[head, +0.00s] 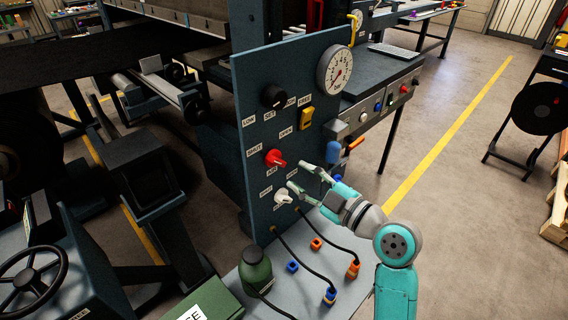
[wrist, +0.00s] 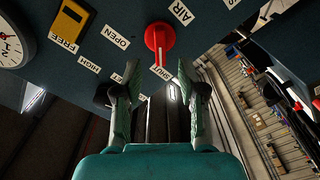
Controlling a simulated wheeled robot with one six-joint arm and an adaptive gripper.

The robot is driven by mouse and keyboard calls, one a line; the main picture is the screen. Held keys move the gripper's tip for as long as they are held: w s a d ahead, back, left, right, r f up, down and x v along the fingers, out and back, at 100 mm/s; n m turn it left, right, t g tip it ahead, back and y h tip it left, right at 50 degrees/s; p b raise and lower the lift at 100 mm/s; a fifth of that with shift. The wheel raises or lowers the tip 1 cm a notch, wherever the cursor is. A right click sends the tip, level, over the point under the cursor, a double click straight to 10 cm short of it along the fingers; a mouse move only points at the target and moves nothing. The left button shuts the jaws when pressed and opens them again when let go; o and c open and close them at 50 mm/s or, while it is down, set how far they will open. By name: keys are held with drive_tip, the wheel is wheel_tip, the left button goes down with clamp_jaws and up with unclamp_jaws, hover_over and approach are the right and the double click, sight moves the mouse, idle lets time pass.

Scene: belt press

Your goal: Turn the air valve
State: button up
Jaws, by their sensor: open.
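The air valve is a red knob (head: 275,158) with a bar handle on the dark blue upright panel, among SHUT, OPEN and AIR labels. It also shows in the wrist view (wrist: 160,40) at top centre, its bar running down over the edge of the SHUT label. My gripper (head: 297,175) is open and empty, its fingers pointing at the panel just right of and below the red knob. In the wrist view my gripper (wrist: 157,82) has its fingertips spread below the knob, apart from it.
A white knob (head: 283,198) sits just below the red one. Above are a black knob (head: 274,97), a yellow switch (head: 306,118) and a gauge (head: 335,70). Hoses and a green bottle (head: 256,270) occupy the bench (head: 312,280) below.

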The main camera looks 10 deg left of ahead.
sight(281, 164)
drive_tip(key=x, duration=0.6)
drive_tip(key=shift+w+a, duration=0.1)
drive_tip(key=shift+a, duration=0.15)
clamp_jaws()
